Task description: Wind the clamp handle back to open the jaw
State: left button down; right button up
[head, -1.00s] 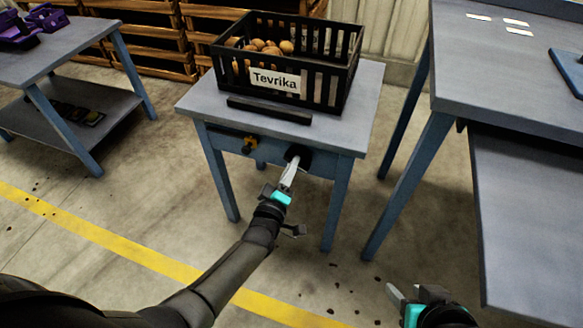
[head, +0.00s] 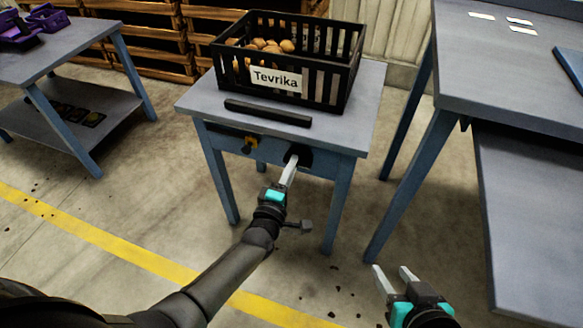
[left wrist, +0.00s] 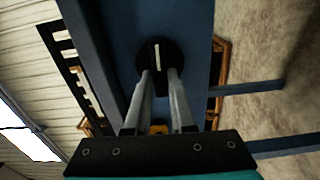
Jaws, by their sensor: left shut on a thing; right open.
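The clamp handle (head: 301,153) is a round black knob on the front apron of the small blue-grey table. In the left wrist view the clamp handle (left wrist: 157,52) is a black disc with a pale stripe. My left gripper (head: 293,161) reaches it from the front. In the left wrist view the fingers of my left gripper (left wrist: 159,73) lie on either side of the disc's lower part, shut on it. The exact contact is partly hidden. A black bar (head: 267,112), possibly the jaw, lies on the tabletop. My right gripper (head: 390,270) is open and empty at the lower right.
A black crate (head: 276,84) labelled Tevrika, with potatoes in it, stands behind the bar. A small yellow-and-black fitting (head: 250,144) sits left of the handle. A larger table (head: 500,75) stands at right, and a table with purple items (head: 60,55) at left.

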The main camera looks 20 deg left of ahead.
pick_arm(q)
jog(key=c, duration=0.8)
grip_release()
jog(key=shift+o, duration=0.2)
pick_arm(e)
jog(key=s+d+g+h+p, duration=0.2)
jog(key=s+d+g+p, duration=0.1)
jog(key=s+d+g, duration=0.25)
pick_arm(q)
jog(key=s+p, duration=0.2)
jog(key=s, duration=1.3)
jog(key=shift+a, duration=0.25)
pick_arm(e)
jog(key=shift+m, duration=0.3)
jog(key=x, duration=0.4)
jog(key=shift+s+f, duration=0.15)
jog(key=shift+f, duration=0.1)
pick_arm(q)
jog(key=shift+s, duration=0.1)
